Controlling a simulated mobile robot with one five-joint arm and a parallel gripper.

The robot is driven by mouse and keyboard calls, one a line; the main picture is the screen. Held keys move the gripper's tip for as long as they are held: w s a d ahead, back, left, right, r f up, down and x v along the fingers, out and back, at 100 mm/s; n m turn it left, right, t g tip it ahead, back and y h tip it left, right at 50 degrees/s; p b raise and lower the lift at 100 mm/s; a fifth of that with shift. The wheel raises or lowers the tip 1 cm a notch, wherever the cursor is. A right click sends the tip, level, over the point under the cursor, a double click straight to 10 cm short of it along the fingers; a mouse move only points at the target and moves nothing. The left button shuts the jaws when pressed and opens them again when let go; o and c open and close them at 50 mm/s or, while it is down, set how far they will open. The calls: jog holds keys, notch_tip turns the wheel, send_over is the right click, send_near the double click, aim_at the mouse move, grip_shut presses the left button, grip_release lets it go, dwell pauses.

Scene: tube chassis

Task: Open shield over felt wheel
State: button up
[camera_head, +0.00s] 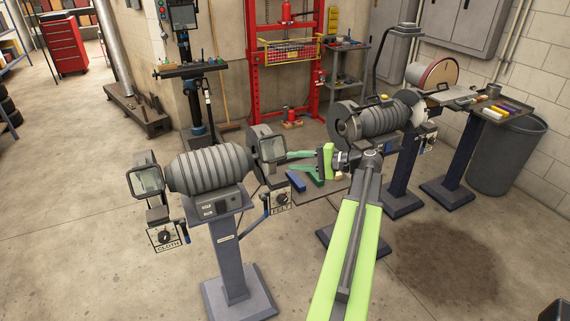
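A grey buffing machine (208,172) stands on a pedestal left of centre. Its right end bears the FELT sign (281,203). A framed clear shield (272,149) stands there in front of the wheel housing; the felt wheel itself is mostly hidden. The left end bears the CLOTH sign (167,245) and a similar framed shield (149,181). My gripper (291,162) is just right of the felt-side shield, its green fingers spread and pointing left at it. Nothing is between the fingers. I cannot tell whether a fingertip touches the shield frame.
A second machine (375,122) stands on a pedestal behind my arm. A tool tray (503,108) and a grey bin (508,158) are at the right. A red press (256,70) and a drill stand (193,95) are behind. The floor in front is clear, with a dark stain.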

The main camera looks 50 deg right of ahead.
aim_at(280, 160)
jog(key=x, duration=0.5)
jog(key=shift+b, duration=0.3)
jog(key=c, duration=0.7)
grip_shut()
jog(key=shift+s, duration=0.1)
